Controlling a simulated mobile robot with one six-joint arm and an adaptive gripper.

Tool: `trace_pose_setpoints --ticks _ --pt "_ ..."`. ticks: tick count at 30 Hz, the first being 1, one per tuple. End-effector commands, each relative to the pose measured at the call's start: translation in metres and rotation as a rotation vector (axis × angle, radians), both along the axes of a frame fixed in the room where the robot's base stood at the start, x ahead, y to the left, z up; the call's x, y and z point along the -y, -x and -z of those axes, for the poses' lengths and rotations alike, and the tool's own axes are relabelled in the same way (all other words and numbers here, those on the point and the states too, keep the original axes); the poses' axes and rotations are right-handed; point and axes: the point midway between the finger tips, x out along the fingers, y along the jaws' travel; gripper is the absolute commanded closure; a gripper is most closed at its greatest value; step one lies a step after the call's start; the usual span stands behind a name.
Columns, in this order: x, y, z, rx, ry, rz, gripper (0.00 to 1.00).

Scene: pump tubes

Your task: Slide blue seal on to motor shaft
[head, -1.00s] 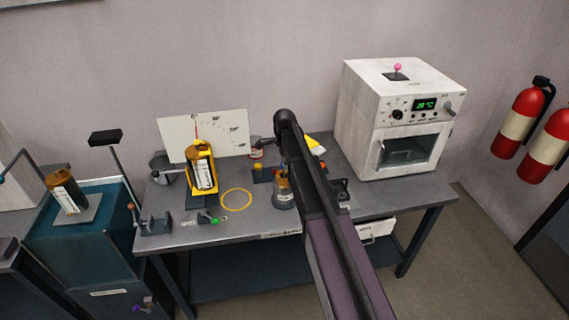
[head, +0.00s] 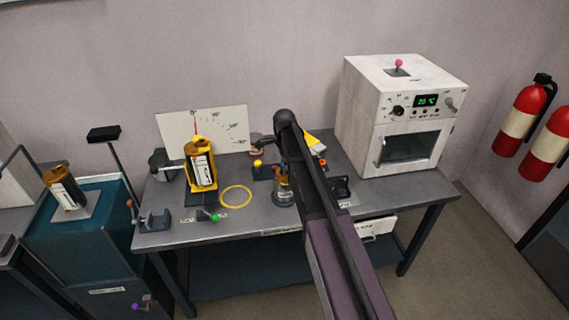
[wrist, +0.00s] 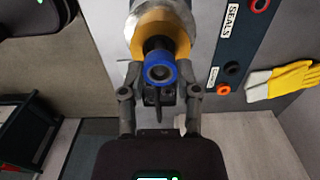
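The blue seal (wrist: 160,72) is a ring in the upper middle of the wrist view. It lies at the end of the motor's dark shaft (wrist: 157,43); I cannot tell how far around the shaft it sits. The motor (wrist: 160,20) has a brass-coloured face and a grey body. My gripper (wrist: 160,92) reaches up from below, its fingers close in on both sides of the seal and seemingly shut on it. In the head view the motor (head: 283,194) stands on the bench, partly behind my arm, which hides the seal and my fingertips.
The bench (head: 225,228) also holds a yellow stand (head: 202,172), a yellow ring marking (head: 237,197) and a white oven (head: 405,120) at right. A seals label (wrist: 230,20), black and red rings (wrist: 222,89) and yellow gloves (wrist: 290,80) lie right of the motor.

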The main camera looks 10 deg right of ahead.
Motion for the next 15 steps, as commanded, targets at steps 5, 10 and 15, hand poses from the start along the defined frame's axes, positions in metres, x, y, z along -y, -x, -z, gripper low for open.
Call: trace_pose_setpoints --ticks 5,10,15 --pt "0.0001 0.0 -0.0005 0.0 0.0 0.0 0.2" --pt "0.0006 0.0 -0.0005 0.0 0.0 0.001 0.2" --pt "0.001 0.0 -0.0007 0.0 0.0 0.001 0.2"
